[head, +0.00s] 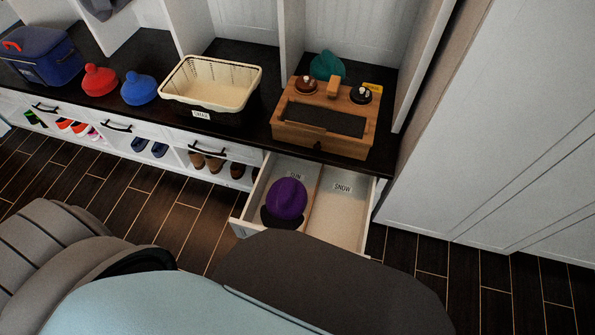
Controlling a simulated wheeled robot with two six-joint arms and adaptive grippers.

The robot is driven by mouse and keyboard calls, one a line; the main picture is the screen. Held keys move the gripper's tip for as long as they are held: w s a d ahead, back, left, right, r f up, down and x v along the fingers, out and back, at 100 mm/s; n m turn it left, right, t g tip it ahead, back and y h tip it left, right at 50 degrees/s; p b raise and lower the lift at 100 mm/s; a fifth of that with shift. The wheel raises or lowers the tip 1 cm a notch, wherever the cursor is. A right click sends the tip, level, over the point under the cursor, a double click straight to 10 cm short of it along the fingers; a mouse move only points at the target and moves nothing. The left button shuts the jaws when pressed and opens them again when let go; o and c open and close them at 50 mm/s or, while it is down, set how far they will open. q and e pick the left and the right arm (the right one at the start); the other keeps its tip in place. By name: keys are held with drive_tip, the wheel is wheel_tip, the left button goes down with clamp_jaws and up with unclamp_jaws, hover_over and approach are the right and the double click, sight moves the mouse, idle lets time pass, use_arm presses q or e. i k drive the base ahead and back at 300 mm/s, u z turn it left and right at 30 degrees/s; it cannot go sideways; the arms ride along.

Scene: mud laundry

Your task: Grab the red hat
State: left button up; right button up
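The red hat (99,81), rounded with a small knob on top, sits upright on the dark bench top (150,50) at the upper left. It stands between a dark blue bag and a blue hat (138,89) of similar shape. Nothing of mine touches it. Large parts of my own body fill the bottom of the head view. Neither of my grippers can be made out.
A cream basket (212,82) and a wooden box (328,117) stand right of the hats. The blue bag (42,55) has a red handle. Below, an open drawer (339,208) labelled SUN and SNOW holds a purple hat (287,198). Shoes fill the cubbies underneath.

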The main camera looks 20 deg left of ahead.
sight(98, 81)
drive_tip(key=z, duration=1.2)
drive_tip(key=k, duration=0.6)
drive_tip(key=u, duration=3.05)
